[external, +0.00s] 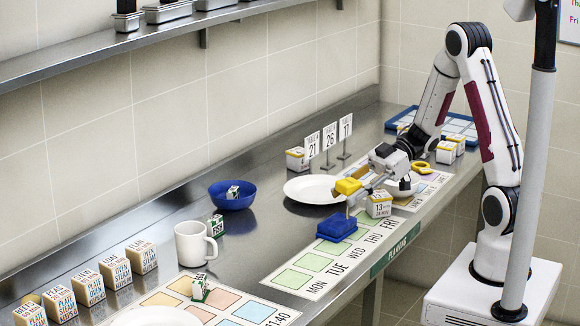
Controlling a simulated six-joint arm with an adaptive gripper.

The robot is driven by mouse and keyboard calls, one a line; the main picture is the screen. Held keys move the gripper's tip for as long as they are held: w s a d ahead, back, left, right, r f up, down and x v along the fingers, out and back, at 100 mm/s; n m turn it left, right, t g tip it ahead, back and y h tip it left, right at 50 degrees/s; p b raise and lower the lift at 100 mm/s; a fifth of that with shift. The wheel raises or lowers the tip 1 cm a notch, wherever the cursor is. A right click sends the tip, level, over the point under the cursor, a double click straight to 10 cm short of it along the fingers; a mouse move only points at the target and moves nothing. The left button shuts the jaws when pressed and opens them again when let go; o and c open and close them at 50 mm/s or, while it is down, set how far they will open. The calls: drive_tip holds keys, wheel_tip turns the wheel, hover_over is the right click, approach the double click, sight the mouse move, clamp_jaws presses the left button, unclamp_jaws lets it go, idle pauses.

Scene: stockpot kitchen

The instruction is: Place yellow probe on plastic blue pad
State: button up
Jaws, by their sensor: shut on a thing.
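The yellow probe (348,186) is in the external view, right of centre, raised above the counter. My gripper (364,179) reaches in from the right and is shut on it. The blue plastic pad (336,228) sits on the counter below and slightly left of the probe, at the edge of the weekday mat. The fingertips are small and partly hidden.
A white plate (314,190) lies behind the probe. A numbered box (379,204) stands close right of the pad. Number signs (329,136) stand behind. A blue bowl (231,195) and a white mug (195,243) are left. The counter between the bowl and the pad is clear.

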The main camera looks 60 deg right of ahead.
sight(348, 218)
drive_tip(key=shift+f, duration=1.35)
drive_tip(key=shift+f, duration=2.05)
drive_tip(key=shift+f, duration=0.15)
drive_tip(key=o, duration=1.2)
